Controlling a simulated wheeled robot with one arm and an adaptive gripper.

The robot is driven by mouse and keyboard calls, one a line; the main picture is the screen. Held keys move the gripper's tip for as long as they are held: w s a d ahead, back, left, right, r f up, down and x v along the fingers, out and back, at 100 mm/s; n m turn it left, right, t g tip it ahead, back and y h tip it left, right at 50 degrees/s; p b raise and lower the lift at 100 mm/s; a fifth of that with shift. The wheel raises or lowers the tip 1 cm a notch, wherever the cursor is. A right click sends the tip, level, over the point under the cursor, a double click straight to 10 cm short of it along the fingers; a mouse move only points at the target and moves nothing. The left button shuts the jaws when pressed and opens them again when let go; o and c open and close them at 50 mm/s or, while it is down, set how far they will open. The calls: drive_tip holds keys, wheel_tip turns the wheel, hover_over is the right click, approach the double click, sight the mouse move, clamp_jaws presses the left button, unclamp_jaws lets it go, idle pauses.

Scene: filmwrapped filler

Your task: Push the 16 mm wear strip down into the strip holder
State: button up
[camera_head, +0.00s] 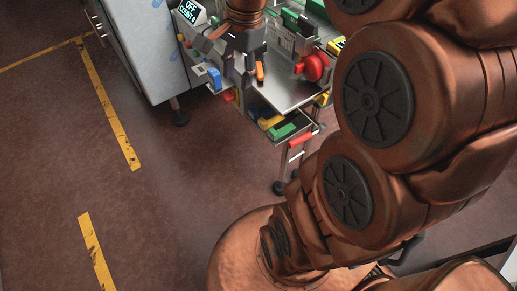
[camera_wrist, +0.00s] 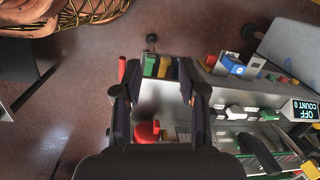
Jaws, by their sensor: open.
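My gripper (camera_head: 247,72) hangs over the metal plate (camera_head: 290,92) of the machine in the head view. In the wrist view its two dark fingers (camera_wrist: 160,95) stand wide apart, with nothing held between them. A small orange piece (camera_head: 260,72) shows beside the fingers in the head view; I cannot tell what it is. I cannot make out which part is the 16 mm wear strip or which is the strip holder. My gripper and arm hide part of the machine.
A red knob (camera_head: 316,67) stands at the plate's right side. A tray with yellow and green pieces (camera_head: 282,131) sits at the front edge. A display (camera_wrist: 304,110) reads OFF, COUNT 0. A grey cabinet (camera_head: 145,45) stands left. Floor with yellow lines is clear.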

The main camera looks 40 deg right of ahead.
drive_tip(key=s+a+f+n+g, duration=0.1)
drive_tip(key=s+a+f+n, duration=0.1)
drive_tip(key=s+n, duration=0.3)
drive_tip(key=s+a+f+n+g+h, duration=0.1)
drive_tip(key=s+a+f+n, duration=0.2)
drive_tip(key=s, duration=0.4)
drive_tip(key=s+a+f+n, duration=0.3)
drive_tip(key=s+f+n, duration=0.1)
drive_tip(key=s+n, duration=0.2)
drive_tip(key=shift+n+g, duration=0.4)
drive_tip(key=shift+n, duration=0.3)
drive_tip(key=shift+a, duration=0.1)
